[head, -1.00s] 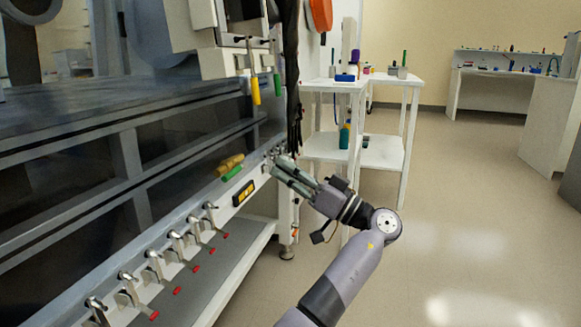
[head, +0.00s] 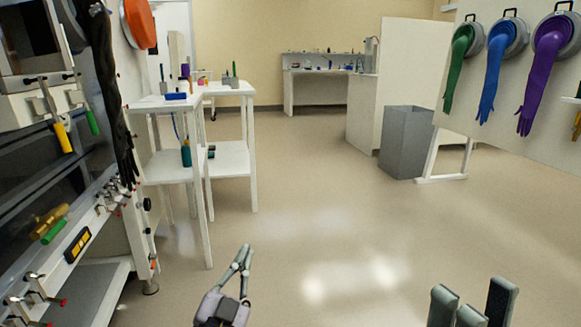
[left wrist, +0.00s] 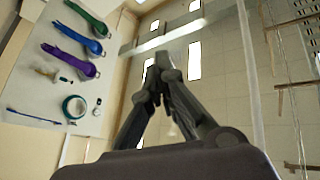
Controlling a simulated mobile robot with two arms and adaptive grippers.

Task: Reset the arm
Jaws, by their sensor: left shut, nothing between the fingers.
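My left gripper (head: 244,250) is at the bottom centre of the head view, over bare floor. Its two slim fingers come together at the tips, and nothing is between them. The left wrist view shows the same gripper (left wrist: 158,68) with its fingers converging to a point. My right gripper (head: 472,300) shows at the bottom right edge of the head view as several dark finger parts, cut off by the frame. I cannot tell whether it is open.
The glovebox front (head: 100,215) with latches stands at the left. White tables (head: 222,155) stand beyond it. A grey bin (head: 405,142) and a panel (head: 515,90) with green, blue and purple gloves are at the right. The floor between is clear.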

